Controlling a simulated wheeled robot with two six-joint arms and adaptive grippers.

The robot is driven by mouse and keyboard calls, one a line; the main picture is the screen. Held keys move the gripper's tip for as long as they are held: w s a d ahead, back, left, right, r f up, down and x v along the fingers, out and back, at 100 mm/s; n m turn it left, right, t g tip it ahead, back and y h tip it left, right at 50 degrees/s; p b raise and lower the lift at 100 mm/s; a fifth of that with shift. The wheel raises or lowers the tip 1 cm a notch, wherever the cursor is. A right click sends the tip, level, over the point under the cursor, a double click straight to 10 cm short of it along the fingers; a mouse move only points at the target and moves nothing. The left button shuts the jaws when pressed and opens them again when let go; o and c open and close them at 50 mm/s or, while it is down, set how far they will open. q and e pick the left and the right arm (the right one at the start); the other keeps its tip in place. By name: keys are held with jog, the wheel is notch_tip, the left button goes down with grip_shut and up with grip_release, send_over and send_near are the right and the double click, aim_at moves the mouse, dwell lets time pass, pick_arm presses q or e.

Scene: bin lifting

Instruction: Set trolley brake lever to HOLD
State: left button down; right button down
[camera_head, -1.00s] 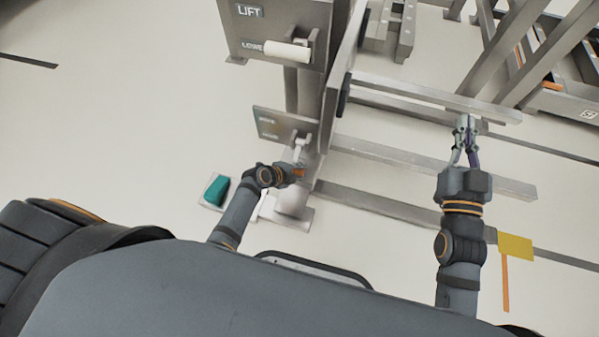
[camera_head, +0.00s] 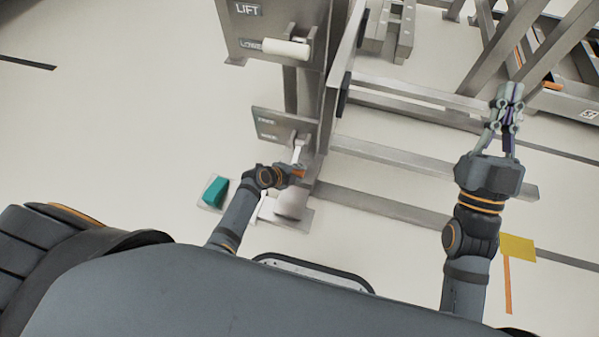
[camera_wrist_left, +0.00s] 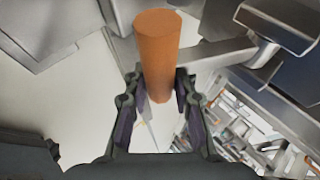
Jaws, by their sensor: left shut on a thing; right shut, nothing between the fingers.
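The brake lever shows in the head view as a pale bar (camera_head: 299,152) below a small metal plate (camera_head: 285,124) with two small labels, too blurred to read surely. Its orange handle (camera_head: 297,172) is at my left gripper (camera_head: 290,173). In the left wrist view the orange cylindrical handle (camera_wrist_left: 157,55) stands between the two fingers of my left gripper (camera_wrist_left: 157,88), which is shut on it. The handle's top rises past the fingertips. My right gripper (camera_head: 508,100) is shut and empty, above the rails at the right.
A larger plate marked LIFT (camera_head: 249,10) with a white handle (camera_head: 287,49) stands at the upper middle. Metal rails (camera_head: 400,155) run to the right. A teal block (camera_head: 215,191) lies left of the left arm.

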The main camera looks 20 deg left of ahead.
pick_arm(q)
jog(key=shift+s+f, duration=0.25)
jog(key=c, duration=1.2)
grip_release()
jog(key=shift+o, duration=0.6)
jog(key=shift+w+r, duration=0.15)
jog(key=v, duration=1.2)
